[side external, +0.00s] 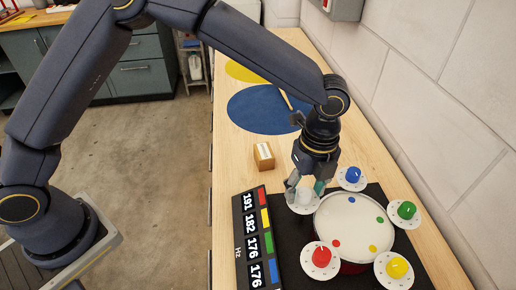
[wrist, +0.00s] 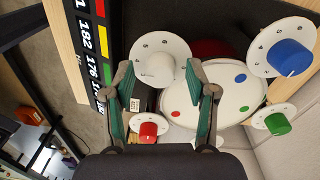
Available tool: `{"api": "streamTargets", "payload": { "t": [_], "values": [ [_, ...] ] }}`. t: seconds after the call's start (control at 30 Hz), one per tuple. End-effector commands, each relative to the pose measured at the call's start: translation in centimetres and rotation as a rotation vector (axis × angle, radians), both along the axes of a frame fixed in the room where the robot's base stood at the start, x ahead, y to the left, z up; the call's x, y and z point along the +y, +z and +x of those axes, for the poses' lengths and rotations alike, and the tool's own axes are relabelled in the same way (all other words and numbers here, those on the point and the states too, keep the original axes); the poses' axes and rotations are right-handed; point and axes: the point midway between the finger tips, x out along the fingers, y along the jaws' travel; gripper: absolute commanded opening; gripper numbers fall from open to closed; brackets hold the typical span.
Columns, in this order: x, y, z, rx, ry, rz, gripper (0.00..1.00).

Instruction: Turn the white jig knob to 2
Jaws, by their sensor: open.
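The white jig knob (side external: 303,198) sits on a white numbered dial at the drum's upper left in the side view. My gripper (side external: 307,187) is over it, pointing down, with its fingers apart. In the wrist view the white knob (wrist: 159,70) shows between the two green-padded fingers of my gripper (wrist: 160,78), with room on both sides. I cannot tell whether either finger touches it. The dial's numbers show in part around the knob, but its pointer is too faint to read.
The white drum (side external: 352,226) stands among blue (side external: 353,175), green (side external: 406,210), yellow (side external: 397,267) and red (side external: 321,257) knobs on a black mat. A Hz display (side external: 257,238) lies at left. A small box (side external: 264,156) is behind it. The wall is at right.

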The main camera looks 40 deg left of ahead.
Motion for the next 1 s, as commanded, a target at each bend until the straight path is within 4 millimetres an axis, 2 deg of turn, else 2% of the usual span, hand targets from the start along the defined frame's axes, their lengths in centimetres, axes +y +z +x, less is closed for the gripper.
{"api": "streamTargets", "payload": {
  "t": [0.1,0.63,1.0],
  "values": [
    [0.00,0.02,0.00,0.000,0.000,0.000,0.57],
    [0.00,0.07,0.02,0.000,0.000,0.000,0.02],
    [0.00,0.11,0.03,-0.001,0.047,0.000,0.00]
  ]
}}
